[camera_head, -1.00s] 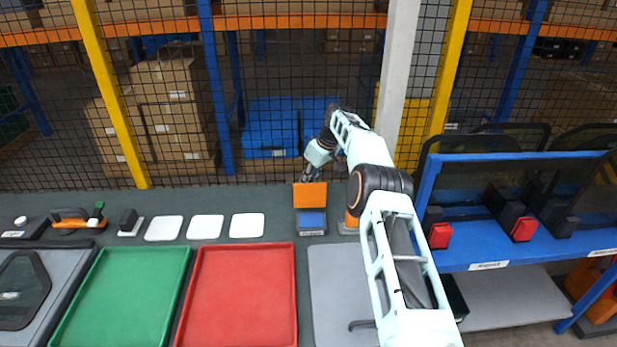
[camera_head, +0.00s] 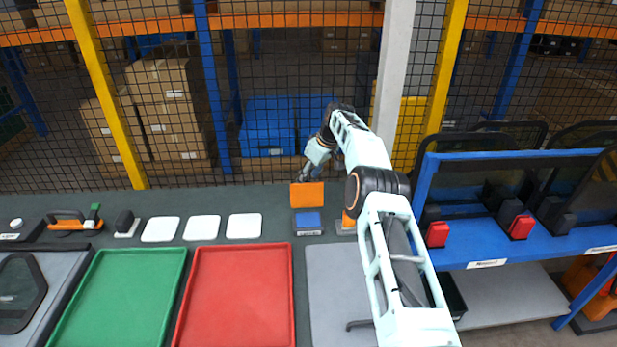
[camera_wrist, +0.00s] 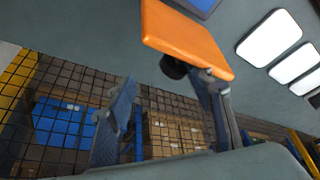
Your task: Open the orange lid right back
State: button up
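The orange lid (camera_head: 307,195) stands raised at the back of a small box with a blue interior (camera_head: 308,218). In the wrist view, the lid (camera_wrist: 188,40) is large and tilted, with a dark round knob (camera_wrist: 173,68) on its underside in the picture. My gripper (camera_head: 305,177) is just behind the lid's upper edge in the head view. In the wrist view, my gripper (camera_wrist: 166,80) has its two fingers well apart with nothing held between them. One fingertip is close to the lid and partly hidden by it; I cannot tell if they touch.
A mesh fence (camera_head: 270,90) rises close behind the bench. A grey post (camera_head: 397,70) stands right of my gripper. White pads (camera_head: 243,226), a red tray (camera_head: 238,295) and a green tray (camera_head: 120,295) lie to the left. A blue rack (camera_head: 480,245) stands right.

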jog(key=shift+s+f, duration=0.25)
jog(key=shift+f, duration=0.35)
jog(key=shift+d+r, duration=0.1)
jog(key=shift+r, duration=0.05)
jog(key=v, duration=1.2)
jog(key=shift+w+r, duration=0.3)
jog(key=shift+r, duration=0.2)
